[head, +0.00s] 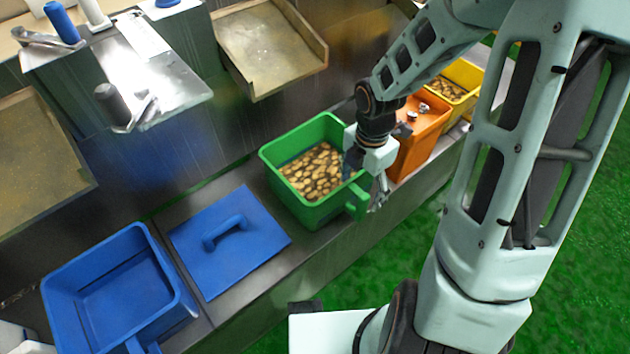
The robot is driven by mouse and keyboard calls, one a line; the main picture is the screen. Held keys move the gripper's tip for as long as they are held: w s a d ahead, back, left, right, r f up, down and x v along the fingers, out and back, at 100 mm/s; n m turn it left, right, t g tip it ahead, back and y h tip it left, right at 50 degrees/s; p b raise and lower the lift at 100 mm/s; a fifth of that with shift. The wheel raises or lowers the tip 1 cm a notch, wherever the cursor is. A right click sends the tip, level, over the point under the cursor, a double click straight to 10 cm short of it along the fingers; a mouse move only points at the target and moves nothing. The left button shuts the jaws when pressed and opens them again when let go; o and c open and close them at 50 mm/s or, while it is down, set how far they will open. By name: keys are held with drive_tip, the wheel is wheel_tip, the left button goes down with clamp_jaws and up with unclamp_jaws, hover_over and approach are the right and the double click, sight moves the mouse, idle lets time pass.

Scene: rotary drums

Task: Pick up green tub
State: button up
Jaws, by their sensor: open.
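The green tub (289,207) stands on the metal ledge in the middle of the head view and holds many brown, nut-like pieces. Its green handle block (357,203) sticks out from its right front side. My gripper (379,196) is at that handle, with its fingers pointing down around or just beside it. The gripper is open. Part of the tub's right rim is hidden behind my gripper, and I cannot tell whether the fingers touch the handle.
An orange container (418,138) and a yellow tub (466,76) of similar pieces stand to the right. A blue lid (205,262) with a handle and an empty blue tub (115,290) lie to the left. A metal chute (265,50) hangs above. Green floor is in front.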

drive_tip(key=b, duration=0.3)
hover_over(354, 208)
drive_tip(key=s, duration=0.2)
drive_tip(key=f, duration=0.5)
drive_tip(key=shift+w+d+f, duration=0.1)
drive_tip(key=shift+w+f, duration=0.1)
drive_tip(key=shift+f, duration=0.15)
drive_tip(key=f+b, duration=0.1)
drive_tip(key=f, duration=0.2)
drive_tip(key=f+b, duration=0.1)
drive_tip(key=f, duration=0.1)
drive_tip(key=shift+w+a+b, duration=0.2)
drive_tip(key=shift+w+b, duration=0.1)
drive_tip(key=shift+b, duration=0.05)
drive_tip(key=shift+c, duration=0.6)
drive_tip(key=c, duration=1.8)
drive_tip(key=shift+w+r, duration=0.1)
clamp_jaws()
